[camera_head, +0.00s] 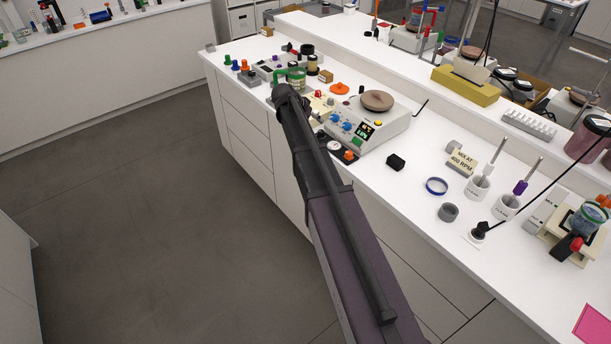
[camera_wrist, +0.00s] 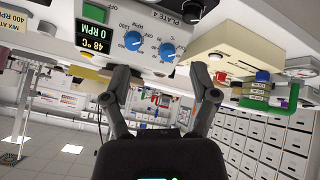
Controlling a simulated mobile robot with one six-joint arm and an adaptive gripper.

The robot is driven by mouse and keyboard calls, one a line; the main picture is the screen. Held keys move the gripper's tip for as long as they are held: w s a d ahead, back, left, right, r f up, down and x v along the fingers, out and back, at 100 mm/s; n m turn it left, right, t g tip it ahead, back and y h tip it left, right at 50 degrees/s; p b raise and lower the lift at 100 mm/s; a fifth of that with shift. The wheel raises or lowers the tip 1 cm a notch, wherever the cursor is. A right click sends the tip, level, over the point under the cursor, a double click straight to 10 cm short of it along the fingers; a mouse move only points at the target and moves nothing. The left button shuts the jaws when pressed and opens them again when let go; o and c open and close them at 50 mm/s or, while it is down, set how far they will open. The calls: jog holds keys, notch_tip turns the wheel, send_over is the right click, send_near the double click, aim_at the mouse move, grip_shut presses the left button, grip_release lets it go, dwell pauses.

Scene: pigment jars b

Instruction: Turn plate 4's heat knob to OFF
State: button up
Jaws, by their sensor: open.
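Plate 4 (camera_head: 382,124) is a grey hotplate with a round brown top, standing on the bench in the head view. In the wrist view, upside down, its front panel (camera_wrist: 148,19) carries the name PLATE 4 and a display (camera_wrist: 94,36) reading 48 °C and 0 RPM. Two blue knobs sit beside the display: one (camera_wrist: 133,40) with figures such as 1200 near it, the other (camera_wrist: 167,51) farther right. The heat wording is too small to read. My gripper (camera_wrist: 163,78) is open and empty, its fingers apart in front of the panel, not visibly touching a knob.
In the wrist view a cream device (camera_wrist: 232,38) with a red button is close to the right finger.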

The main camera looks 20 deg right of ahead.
jog(key=s+a+f+n+y+b, duration=0.2)
jog(key=s+a+f, duration=0.2)
jog(key=s, duration=0.5)
jog(key=s+a+f+n+g+y+b, duration=0.1)
jog(key=s+a+f+n+y+b, duration=0.1)
jog(key=s, duration=0.7)
jog(key=shift+a+f+n+g, duration=0.35)
jog(key=shift+a+f, duration=0.5)
jog(key=shift+a, duration=0.4)
jog(key=s+a+n+y, duration=0.1)
jog(key=s+a+n, duration=0.1)
jog(key=s, duration=0.5)
jog(key=s+a+n+g+y, duration=0.1)
jog(key=s+a+n+y, duration=0.1)
jog(key=s+a, duration=0.3)
jog(key=s+f, duration=0.1)
jog(key=s, duration=0.2)
jog(key=shift+y, duration=0.3)
